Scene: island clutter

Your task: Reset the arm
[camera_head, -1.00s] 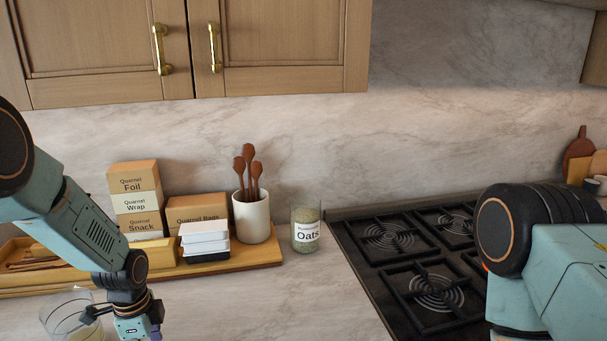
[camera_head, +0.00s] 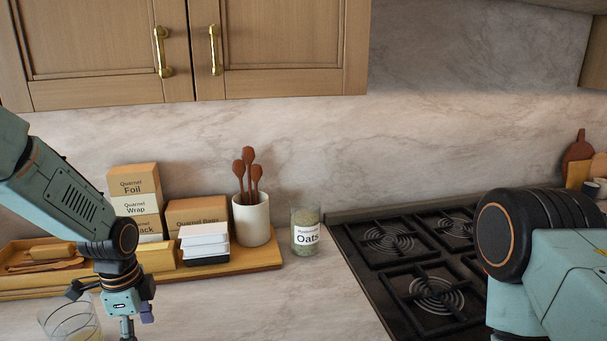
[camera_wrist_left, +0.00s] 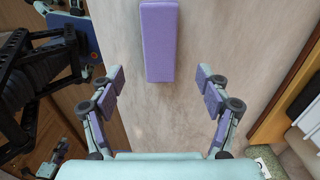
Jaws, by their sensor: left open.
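My left arm (camera_head: 62,190) comes in from the left in the head view, with its wrist over the counter's front left. In the left wrist view my left gripper (camera_wrist_left: 160,82) is open, its purple-padded fingers wide apart with nothing between them. A purple block (camera_wrist_left: 160,42) shows beyond the fingertips, apart from both. A clear glass (camera_head: 70,320) stands beside the left wrist in the head view. My right arm (camera_head: 560,275) is bent at the right edge; its gripper is out of view.
A wooden tray (camera_head: 262,258) holds boxes, stacked containers (camera_head: 205,242) and a white utensil crock (camera_head: 251,220). An oats jar (camera_head: 305,232) stands right of it. A gas stove (camera_head: 425,262) is to the right. Cabinets (camera_head: 110,50) hang above. The front middle counter is clear.

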